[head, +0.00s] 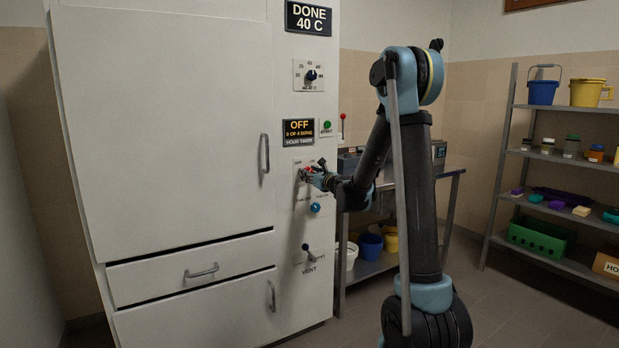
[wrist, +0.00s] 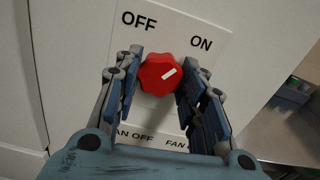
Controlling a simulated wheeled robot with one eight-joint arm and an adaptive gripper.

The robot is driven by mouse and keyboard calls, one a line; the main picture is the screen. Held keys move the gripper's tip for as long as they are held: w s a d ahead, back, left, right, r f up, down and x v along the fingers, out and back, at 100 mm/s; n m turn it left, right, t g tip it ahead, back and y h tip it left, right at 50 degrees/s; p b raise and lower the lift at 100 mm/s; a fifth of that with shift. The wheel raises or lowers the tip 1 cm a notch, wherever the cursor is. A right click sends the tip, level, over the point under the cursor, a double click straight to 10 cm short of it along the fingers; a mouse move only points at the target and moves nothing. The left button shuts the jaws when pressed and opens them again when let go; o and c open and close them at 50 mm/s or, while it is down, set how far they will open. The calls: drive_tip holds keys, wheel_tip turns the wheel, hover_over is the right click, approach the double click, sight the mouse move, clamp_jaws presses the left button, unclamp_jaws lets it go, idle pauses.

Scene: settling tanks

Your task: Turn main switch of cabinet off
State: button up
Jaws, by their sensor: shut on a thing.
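The cabinet (head: 165,130) is a tall white unit with a control panel down its right side. Its main switch is a red lobed knob (wrist: 158,75) on a white plate, with OFF printed at upper left and ON at upper right. The knob's white mark points up and right, toward ON. My gripper (wrist: 157,86) is shut on the red knob, one blue finger on each side. In the head view, my gripper (head: 310,175) is at the panel and covers most of the knob.
Below the knob is a blue fan knob (head: 315,208), then a vent lever (head: 309,250). Above are an OFF timer display (head: 298,132), a green button (head: 326,127) and a dial (head: 310,76). A metal table (head: 450,172) stands right of the cabinet; shelves (head: 560,157) stand farther right.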

drive_tip(key=shift+s+a+n, duration=0.1)
drive_tip(key=shift+n, duration=3.35)
drive_tip(key=shift+s+a+n, duration=0.1)
drive_tip(key=shift+n, duration=3.35)
drive_tip(key=o, duration=0.9)
drive_tip(key=shift+f, duration=0.1)
drive_tip(key=shift+o, duration=0.7)
drive_tip(key=shift+w+d, duration=0.1)
